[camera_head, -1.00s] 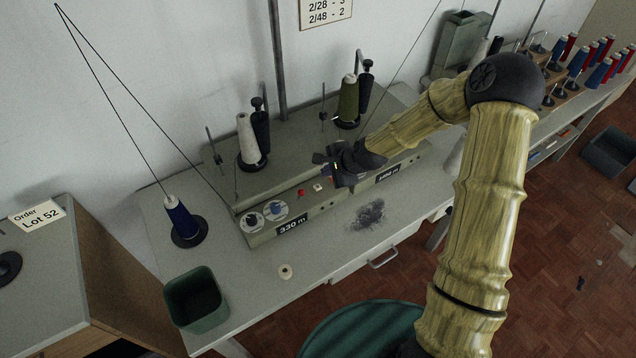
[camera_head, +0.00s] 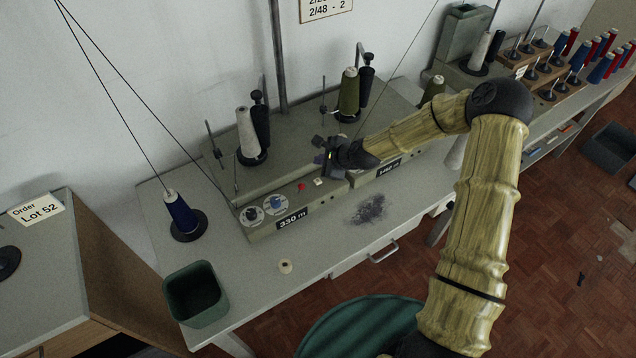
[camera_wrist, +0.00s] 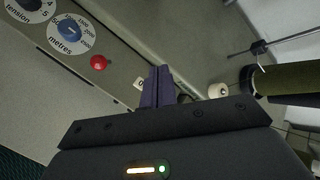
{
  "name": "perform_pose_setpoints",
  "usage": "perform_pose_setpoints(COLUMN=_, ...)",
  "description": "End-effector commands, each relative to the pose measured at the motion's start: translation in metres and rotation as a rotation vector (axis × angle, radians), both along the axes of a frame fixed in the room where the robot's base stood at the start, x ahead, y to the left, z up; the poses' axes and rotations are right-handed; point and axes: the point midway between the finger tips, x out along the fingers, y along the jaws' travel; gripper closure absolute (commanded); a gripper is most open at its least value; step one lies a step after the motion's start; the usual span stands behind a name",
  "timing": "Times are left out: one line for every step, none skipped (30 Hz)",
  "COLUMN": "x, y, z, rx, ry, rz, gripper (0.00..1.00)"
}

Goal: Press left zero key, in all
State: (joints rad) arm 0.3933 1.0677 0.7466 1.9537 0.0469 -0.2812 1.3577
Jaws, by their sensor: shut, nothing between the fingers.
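The left winder unit, with its "330 m" display (camera_head: 292,218), stands on the grey bench. On its sloped top are two dials, a red button (camera_head: 301,188) and a small cream key (camera_head: 319,181), which looks like the left zero key. In the wrist view the cream key (camera_wrist: 140,83) lies just left of the fingertips, beyond the red button (camera_wrist: 98,62). My gripper (camera_head: 322,163) is shut and empty, just above and behind the key in the head view. The shut fingers also show in the wrist view (camera_wrist: 157,86); I see no contact with the key.
A right unit with its own display (camera_head: 389,168) adjoins. A white cone (camera_head: 247,135) and an olive cone (camera_head: 348,90) stand behind. A blue cone (camera_head: 180,213) stands left and a green bin (camera_head: 195,294) at the front left. The bench front is mostly clear.

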Motion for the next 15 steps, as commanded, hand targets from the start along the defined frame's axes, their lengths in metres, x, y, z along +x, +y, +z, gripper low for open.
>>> perform_pose_setpoints(x=0.000, y=0.000, z=-0.012, rx=0.000, ry=0.000, rz=0.000, gripper=1.00)
perform_pose_setpoints(x=0.000, y=0.000, z=-0.015, rx=-0.001, ry=-0.001, rz=0.001, gripper=1.00)
perform_pose_setpoints(x=0.000, y=0.000, z=-0.020, rx=-0.001, ry=-0.001, rz=0.001, gripper=1.00)
perform_pose_setpoints(x=0.000, y=0.000, z=-0.024, rx=-0.001, ry=-0.001, rz=0.001, gripper=1.00)
perform_pose_setpoints(x=0.000, y=0.000, z=-0.027, rx=-0.001, ry=-0.001, rz=0.001, gripper=1.00)
perform_pose_setpoints(x=0.000, y=0.000, z=-0.032, rx=-0.002, ry=-0.001, rz=0.001, gripper=1.00)
perform_pose_setpoints(x=0.000, y=0.000, z=-0.036, rx=-0.002, ry=-0.001, rz=0.001, gripper=1.00)
perform_pose_setpoints(x=0.000, y=0.000, z=-0.039, rx=-0.001, ry=0.000, rz=0.000, gripper=1.00)
perform_pose_setpoints(x=0.000, y=0.000, z=-0.044, rx=-0.002, ry=0.000, rz=0.001, gripper=1.00)
perform_pose_setpoints(x=0.000, y=0.000, z=-0.048, rx=0.000, ry=0.001, rz=0.001, gripper=1.00)
perform_pose_setpoints(x=0.000, y=0.000, z=-0.051, rx=0.000, ry=0.001, rz=0.001, gripper=1.00)
perform_pose_setpoints(x=0.000, y=0.000, z=-0.054, rx=0.000, ry=0.001, rz=0.001, gripper=1.00)
perform_pose_setpoints(x=0.000, y=0.000, z=-0.057, rx=0.000, ry=0.001, rz=0.001, gripper=1.00)
perform_pose_setpoints(x=0.000, y=0.000, z=-0.059, rx=0.000, ry=0.001, rz=0.001, gripper=1.00)
perform_pose_setpoints(x=0.000, y=0.000, z=-0.061, rx=-0.001, ry=0.000, rz=0.001, gripper=1.00)
